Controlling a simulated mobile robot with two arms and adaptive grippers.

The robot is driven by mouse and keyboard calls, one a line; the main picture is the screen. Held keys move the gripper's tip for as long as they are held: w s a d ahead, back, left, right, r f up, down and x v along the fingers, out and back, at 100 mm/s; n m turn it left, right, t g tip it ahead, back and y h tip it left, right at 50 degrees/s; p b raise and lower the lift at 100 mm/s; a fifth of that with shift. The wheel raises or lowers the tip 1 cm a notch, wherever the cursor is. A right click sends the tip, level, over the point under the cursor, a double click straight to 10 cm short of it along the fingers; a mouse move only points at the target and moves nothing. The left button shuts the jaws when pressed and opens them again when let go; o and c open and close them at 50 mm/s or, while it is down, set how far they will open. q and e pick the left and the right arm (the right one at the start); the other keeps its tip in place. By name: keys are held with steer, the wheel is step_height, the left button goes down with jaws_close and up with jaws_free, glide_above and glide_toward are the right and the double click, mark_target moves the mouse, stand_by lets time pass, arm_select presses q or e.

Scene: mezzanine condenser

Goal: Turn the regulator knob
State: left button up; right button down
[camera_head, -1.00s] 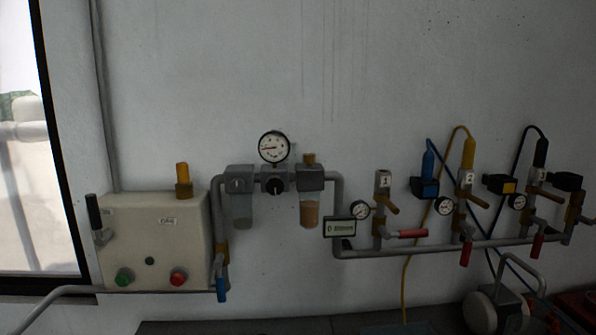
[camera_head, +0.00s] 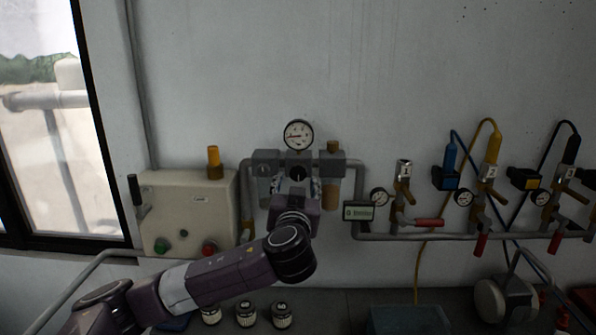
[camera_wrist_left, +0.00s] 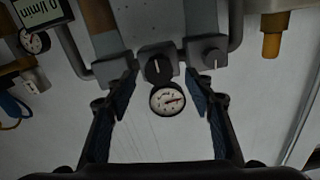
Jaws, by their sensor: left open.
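The regulator knob (camera_head: 298,172) is black and round. It sits in the middle of the grey regulator unit under a round white gauge (camera_head: 299,134). My left gripper (camera_head: 297,187) is open in front of the unit, just below the knob in the head view. In the left wrist view, where the scene is upside down, the knob (camera_wrist_left: 157,70) shows between the two fingertips of my left gripper (camera_wrist_left: 163,77), with nothing held. How far the fingertips are from the knob I cannot tell. My right gripper is not in view.
Filter bowls hang on both sides of the knob; the right one (camera_head: 332,190) is brownish. A pale control box (camera_head: 186,222) is at left. A pipe (camera_head: 430,237) with valves runs right. Small cans (camera_head: 246,315) stand on the bench below.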

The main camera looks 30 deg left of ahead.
mark_target(298, 175)
arm_select(q)
steer(key=x, duration=0.1)
steer(key=p+x, duration=0.1)
steer(key=shift+w+a+r, duration=0.1)
steer(key=shift+w+r, duration=0.15)
steer(key=shift+w, duration=0.15)
steer(key=shift+w+a+f, duration=0.2)
steer(key=shift+w+a, duration=0.1)
steer(key=shift+w, duration=0.1)
